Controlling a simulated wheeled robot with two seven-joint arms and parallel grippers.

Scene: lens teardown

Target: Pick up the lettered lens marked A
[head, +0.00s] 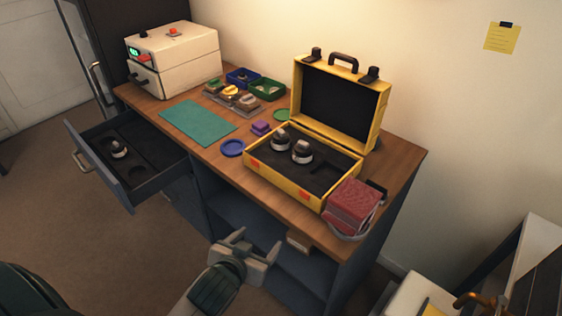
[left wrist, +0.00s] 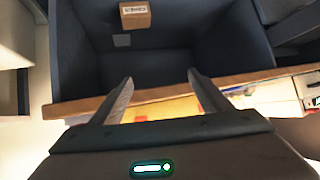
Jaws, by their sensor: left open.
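Two dark lenses with pale bands stand in the foam of the open yellow case: a left lens (head: 281,142) and a right lens (head: 302,152). A third lens (head: 119,149) stands in the open drawer at the left. Their letters are too small to read, so I cannot tell which is A. My left gripper (head: 256,247) is open and empty in front of the bench, below the case and well away from all three lenses. Its two spread fingers also show in the left wrist view (left wrist: 160,80), with nothing between them. My right gripper is not in view.
The yellow case (head: 340,193) has its lid raised. A red block (head: 353,203) stands at its right front corner. The open drawer (head: 99,180) juts out left. A teal mat (head: 198,122) lies mid-bench. A small brown box (left wrist: 135,15) is in the shelf space below.

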